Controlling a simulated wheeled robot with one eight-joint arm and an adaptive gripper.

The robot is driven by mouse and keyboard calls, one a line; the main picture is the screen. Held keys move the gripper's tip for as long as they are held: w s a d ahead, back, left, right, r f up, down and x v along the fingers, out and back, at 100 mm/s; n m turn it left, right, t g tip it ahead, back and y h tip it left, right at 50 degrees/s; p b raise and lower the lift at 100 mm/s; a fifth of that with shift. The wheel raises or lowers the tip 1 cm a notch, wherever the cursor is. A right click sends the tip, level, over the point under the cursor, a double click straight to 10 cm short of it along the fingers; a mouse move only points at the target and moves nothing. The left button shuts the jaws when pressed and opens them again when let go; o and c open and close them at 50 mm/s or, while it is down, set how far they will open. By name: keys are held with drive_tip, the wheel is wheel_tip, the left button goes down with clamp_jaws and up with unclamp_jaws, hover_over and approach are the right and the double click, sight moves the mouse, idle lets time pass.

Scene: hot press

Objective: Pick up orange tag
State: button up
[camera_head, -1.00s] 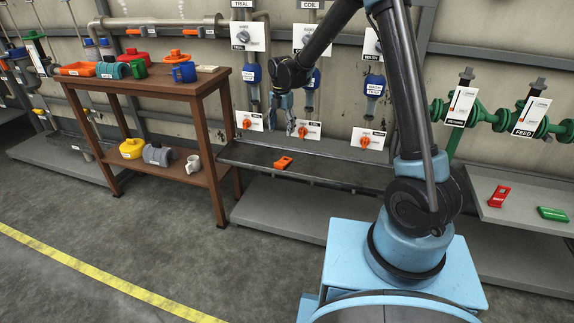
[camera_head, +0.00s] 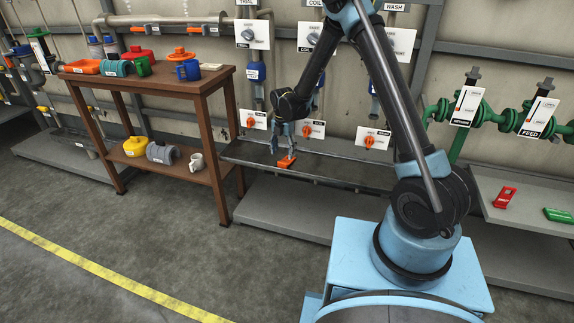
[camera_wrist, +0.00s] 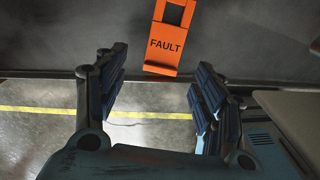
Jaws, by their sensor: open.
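The orange tag (camera_head: 287,161) lies on the dark metal shelf below the wall panels. In the wrist view the orange tag (camera_wrist: 166,42) is marked "FAULT" and has a dark square opening near its top. My gripper (camera_head: 287,149) is just above the tag in the head view. In the wrist view my gripper (camera_wrist: 160,78) is open, with one finger on each side. The tag shows beyond the fingertips, roughly centred between them, and nothing is held.
The metal shelf (camera_head: 345,174) has a raised edge and is clear beside the tag. A wooden table (camera_head: 150,82) with several coloured parts stands at left. A red tag (camera_head: 504,197) and a green tag (camera_head: 556,214) lie on a shelf at right.

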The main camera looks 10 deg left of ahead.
sight(284, 162)
drive_tip(key=shift+w+d+f, duration=0.1)
drive_tip(key=shift+f, duration=1.4)
drive_tip(key=shift+d+f, duration=0.1)
drive_tip(key=shift+f, duration=1.4)
drive_tip(key=c, duration=1.2)
drive_tip(key=shift+r, duration=0.1)
wheel_tip(284, 162, up, 28)
drive_tip(key=shift+f, duration=0.1)
